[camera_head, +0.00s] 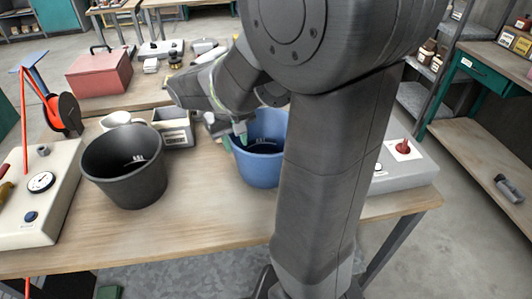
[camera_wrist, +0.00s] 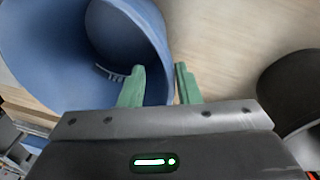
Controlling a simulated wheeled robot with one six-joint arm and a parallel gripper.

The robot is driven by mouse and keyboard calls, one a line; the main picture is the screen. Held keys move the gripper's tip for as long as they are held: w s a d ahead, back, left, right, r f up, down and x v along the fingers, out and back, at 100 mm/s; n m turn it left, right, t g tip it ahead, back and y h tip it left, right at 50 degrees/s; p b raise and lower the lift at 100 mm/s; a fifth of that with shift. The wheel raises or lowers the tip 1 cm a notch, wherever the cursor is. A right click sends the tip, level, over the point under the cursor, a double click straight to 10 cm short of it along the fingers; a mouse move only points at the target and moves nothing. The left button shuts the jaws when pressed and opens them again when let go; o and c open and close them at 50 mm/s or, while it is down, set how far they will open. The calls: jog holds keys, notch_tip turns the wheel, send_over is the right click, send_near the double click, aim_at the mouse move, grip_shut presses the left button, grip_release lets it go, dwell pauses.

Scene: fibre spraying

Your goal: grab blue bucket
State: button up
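The blue bucket (camera_head: 258,165) stands upright on the wooden table in the head view, its right side hidden behind my arm. In the wrist view the blue bucket (camera_wrist: 40,40) fills the upper left, its inside showing. My gripper (camera_wrist: 160,68) is open, with green fingers on either side of the bucket's wall. The left finger is over the inside and the right finger is outside, with a gap beside the wall. In the head view my gripper (camera_head: 240,135) is at the bucket's left rim, partly hidden by my arm.
A black bucket (camera_head: 125,170) stands to the left on the same table (camera_head: 210,220); it also shows at the right of the wrist view (camera_wrist: 290,90). Grey panels with a dial (camera_head: 35,200) and a red knob (camera_head: 405,160) flank the table. A red toolbox (camera_head: 98,75) sits behind.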

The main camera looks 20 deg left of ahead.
aim_at(237, 158)
jog(key=f, duration=0.5)
jog(key=shift+w+a+f, duration=0.15)
jog(key=shift+w+a, duration=0.05)
jog(key=shift+w, duration=0.15)
grip_shut()
